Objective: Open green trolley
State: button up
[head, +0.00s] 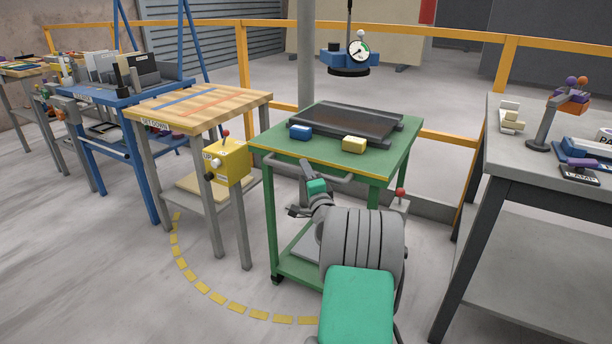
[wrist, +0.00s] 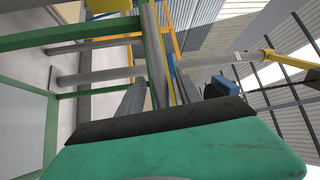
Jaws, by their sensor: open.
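The green trolley (head: 397,148) stands in the middle of the head view, with a green top, green legs and a lower shelf. A grey bar handle (head: 279,163) runs along its front edge, just under the top. My gripper (head: 297,192) is open in front of the trolley, close to the handle and mostly below it. One finger overlaps the handle in the picture; I cannot tell whether they touch. My arm hides part of the trolley's front and lower shelf. The wrist view shows the trolley's green frame (wrist: 75,38) sideways, with grey bars close to my gripper.
A black tray (head: 355,122), a blue block (head: 300,132) and a yellow block (head: 354,144) lie on the trolley top. A wooden-topped table (head: 190,103) with a yellow control box (head: 226,162) stands left. A grey workbench (head: 545,165) stands right. Floor at front left is clear.

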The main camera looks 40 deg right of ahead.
jog(key=shift+c, duration=0.4)
grip_shut()
dwell(1.0)
